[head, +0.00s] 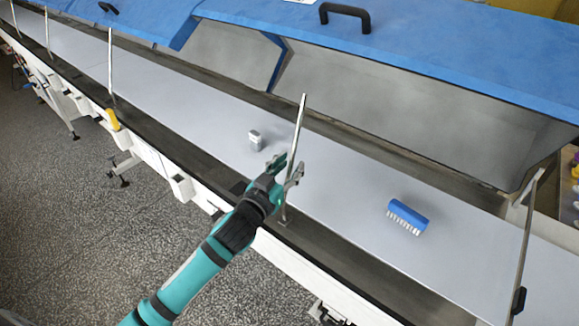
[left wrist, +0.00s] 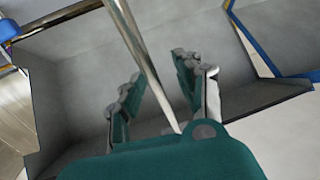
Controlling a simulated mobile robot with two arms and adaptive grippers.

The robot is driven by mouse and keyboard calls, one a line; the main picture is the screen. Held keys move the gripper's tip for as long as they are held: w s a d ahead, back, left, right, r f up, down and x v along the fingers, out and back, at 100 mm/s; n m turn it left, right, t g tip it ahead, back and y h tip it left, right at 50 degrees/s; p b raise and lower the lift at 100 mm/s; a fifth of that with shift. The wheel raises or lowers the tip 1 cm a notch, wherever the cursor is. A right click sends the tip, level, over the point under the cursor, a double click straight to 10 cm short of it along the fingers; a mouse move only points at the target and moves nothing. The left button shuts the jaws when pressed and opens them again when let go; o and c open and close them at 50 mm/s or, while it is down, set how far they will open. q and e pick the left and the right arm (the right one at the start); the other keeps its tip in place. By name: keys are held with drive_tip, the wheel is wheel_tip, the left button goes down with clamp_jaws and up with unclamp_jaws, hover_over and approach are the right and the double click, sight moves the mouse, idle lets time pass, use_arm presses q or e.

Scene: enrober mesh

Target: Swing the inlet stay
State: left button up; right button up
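Several thin metal stays stand along the front edge of the long machine; which one is the inlet stay I cannot tell for sure. The nearest upright stay (head: 298,125) is at my left gripper (head: 292,172), slightly tilted. In the left wrist view this stay (left wrist: 140,50) crosses between the two green fingers of my left gripper (left wrist: 155,75). The fingers are open, with gaps showing beside the rod. Another stay (head: 524,245) leans at the right end, its top near the hood's lower corner. My right gripper is not in view.
A blue hood (head: 440,45) with a black handle (head: 345,14) is raised over the pale belt surface (head: 340,205). A blue brush (head: 407,216) and a small white-grey block (head: 255,140) lie on that surface. A yellow-handled item (head: 112,119) is on the front edge. Speckled floor lies in front.

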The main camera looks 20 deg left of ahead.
use_arm(q)
drive_tip(key=shift+d, duration=0.1)
drive_tip(key=shift+s, duration=0.15)
drive_tip(key=s+a, duration=0.2)
drive_tip(key=s, duration=0.9)
drive_tip(key=shift+s+r, duration=0.15)
drive_tip(key=shift+s, duration=0.15)
